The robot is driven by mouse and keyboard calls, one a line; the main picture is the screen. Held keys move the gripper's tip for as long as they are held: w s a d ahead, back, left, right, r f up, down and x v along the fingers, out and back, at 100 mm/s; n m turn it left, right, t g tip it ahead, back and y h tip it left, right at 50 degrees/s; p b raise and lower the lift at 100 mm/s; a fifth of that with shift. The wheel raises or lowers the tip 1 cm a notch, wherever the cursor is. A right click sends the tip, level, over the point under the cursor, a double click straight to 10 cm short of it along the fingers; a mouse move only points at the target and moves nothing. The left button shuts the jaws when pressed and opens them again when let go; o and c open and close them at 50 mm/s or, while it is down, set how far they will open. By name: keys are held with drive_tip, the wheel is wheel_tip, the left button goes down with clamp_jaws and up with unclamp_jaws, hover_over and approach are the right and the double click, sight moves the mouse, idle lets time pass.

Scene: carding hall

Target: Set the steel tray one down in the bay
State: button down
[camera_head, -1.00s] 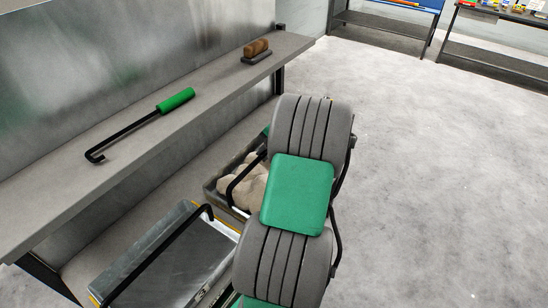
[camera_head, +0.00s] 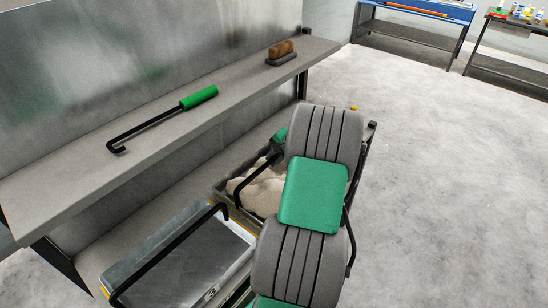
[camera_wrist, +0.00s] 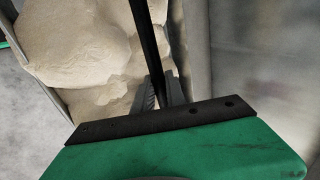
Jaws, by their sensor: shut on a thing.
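A grey metal tray (camera_head: 221,199) with pale tan lumps (camera_head: 262,190) in it is at the lower shelf, below the upper shelf's front edge. Its black bar handle (camera_head: 252,179) stands above the lumps. In the wrist view my gripper (camera_wrist: 160,92) is shut on this black handle (camera_wrist: 149,40), with lumps (camera_wrist: 75,45) to the left. I cannot tell whether the tray touches the shelf. No number shows on it.
Another steel tray (camera_head: 133,264) marked 3, with a black handle, stands close by on the lower shelf (camera_head: 150,208), near yellow edging. The upper shelf (camera_head: 60,180) overhangs behind, holding a green-handled hook (camera_head: 198,97) and a brush (camera_head: 281,52). Floor at right is clear.

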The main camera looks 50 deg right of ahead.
drive_tip(key=c, duration=1.3)
unclamp_jaws()
drive_tip(key=shift+f, duration=0.15)
